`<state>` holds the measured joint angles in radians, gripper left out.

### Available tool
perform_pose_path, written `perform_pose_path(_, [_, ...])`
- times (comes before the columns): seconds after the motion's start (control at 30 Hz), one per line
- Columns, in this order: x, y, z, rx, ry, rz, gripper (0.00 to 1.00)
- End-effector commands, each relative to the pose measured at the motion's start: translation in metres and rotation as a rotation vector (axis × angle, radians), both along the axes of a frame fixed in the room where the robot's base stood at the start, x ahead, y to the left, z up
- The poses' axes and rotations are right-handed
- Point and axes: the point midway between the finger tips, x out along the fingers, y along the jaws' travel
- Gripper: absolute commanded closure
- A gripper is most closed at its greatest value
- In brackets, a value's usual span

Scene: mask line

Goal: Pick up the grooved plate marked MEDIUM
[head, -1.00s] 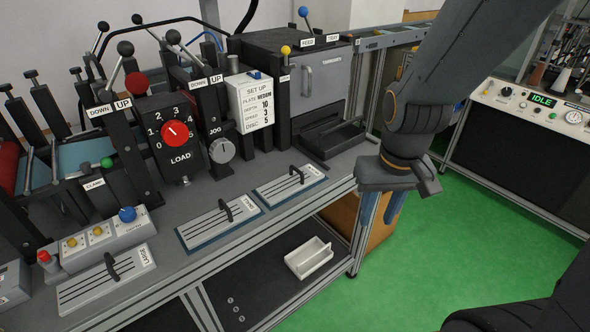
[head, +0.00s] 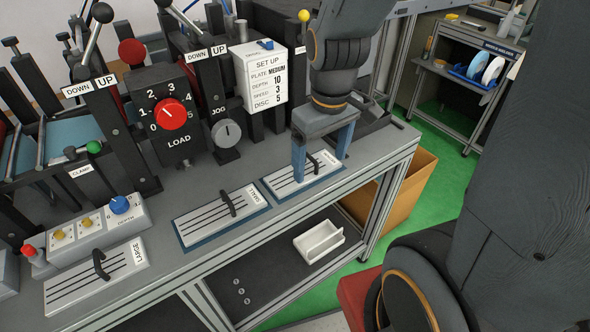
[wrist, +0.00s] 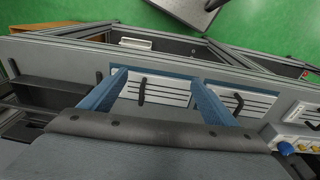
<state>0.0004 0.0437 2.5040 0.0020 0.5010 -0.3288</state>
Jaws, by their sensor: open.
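Three grooved plates with dark handles lie in a row on the grey bench. The left one is marked LARGE (head: 97,277), and the middle one's label looks like SMALL (head: 215,222). The right plate (head: 283,184) has a label partly hidden by a finger and too small to read; by the other two labels it is the MEDIUM one. My gripper (head: 321,167) is open, its blue fingers pointing down on either side of this plate's handle. The wrist view shows the right plate (wrist: 165,93) and its handle between the fingers, nearer the left finger. I cannot tell whether the fingers touch the plate.
A set-up card (head: 265,77) reads plate MEDIUM. A LOAD dial box (head: 165,115) and levers stand behind the plates. A white tray (head: 319,241) sits on the lower shelf, and a cardboard box (head: 405,190) stands beneath the bench's right end.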

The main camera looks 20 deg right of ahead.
Motion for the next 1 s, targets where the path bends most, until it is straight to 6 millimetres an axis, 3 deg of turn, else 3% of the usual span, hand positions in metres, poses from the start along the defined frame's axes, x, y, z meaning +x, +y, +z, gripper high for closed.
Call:
perform_pose_path(0.3, [0.045, 0.002, -0.008, -0.055, 0.044, 0.792, 0.19])
perform_pose_path(0.53, [0.068, 0.003, -0.008, -0.070, 0.065, 1.292, 0.19])
perform_pose_path(0.7, [0.077, 0.003, -0.007, -0.073, 0.072, 1.497, 0.19])
perform_pose_path(1.0, [0.078, 0.003, -0.026, -0.069, 0.076, 1.560, 0.19])
